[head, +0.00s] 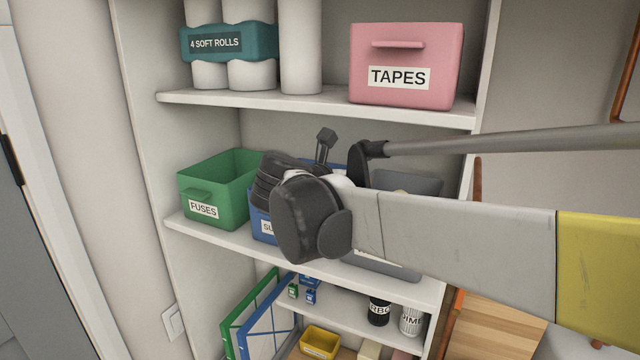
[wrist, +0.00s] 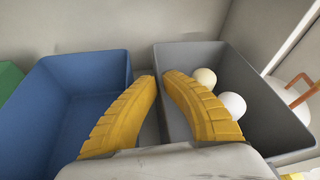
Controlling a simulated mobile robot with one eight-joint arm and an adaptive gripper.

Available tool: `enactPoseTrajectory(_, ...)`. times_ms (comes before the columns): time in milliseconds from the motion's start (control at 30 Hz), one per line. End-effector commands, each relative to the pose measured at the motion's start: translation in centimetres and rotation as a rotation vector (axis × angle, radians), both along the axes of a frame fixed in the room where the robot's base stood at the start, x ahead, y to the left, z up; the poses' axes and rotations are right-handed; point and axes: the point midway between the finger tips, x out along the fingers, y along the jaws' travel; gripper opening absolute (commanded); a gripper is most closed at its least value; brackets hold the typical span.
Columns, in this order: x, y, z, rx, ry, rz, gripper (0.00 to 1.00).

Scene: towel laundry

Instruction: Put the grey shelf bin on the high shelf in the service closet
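The grey shelf bin (wrist: 290,120) stands at the right in the wrist view, with two round pale bulb-like things in it. In the head view its back part (head: 415,184) shows on the middle shelf, mostly hidden behind my arm. My gripper (wrist: 160,76) has its yellow fingertips close together, one on each side of the grey bin's left wall; they appear shut on that wall. In the head view my wrist hides the fingers. The upper shelf (head: 330,104) is above, with its front edge in view.
A blue bin (wrist: 60,95) stands close left of the grey one, and a green FUSES bin (head: 205,190) beyond it. The upper shelf bears soft rolls (head: 230,43), a white roll (head: 300,45) and a pink TAPES bin (head: 405,70), with a narrow gap between. Jars and frames stand below.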

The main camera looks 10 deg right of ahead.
Motion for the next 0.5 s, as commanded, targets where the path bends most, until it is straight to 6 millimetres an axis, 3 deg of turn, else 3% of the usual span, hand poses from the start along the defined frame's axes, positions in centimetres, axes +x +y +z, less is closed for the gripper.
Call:
enactPoseTrajectory(333,-0.1,0.2,0.0,0.001,0.001,0.002,0.14)
enactPoseTrajectory(500,-1.5,1.8,0.6,0.001,0.002,0.005,0.14)
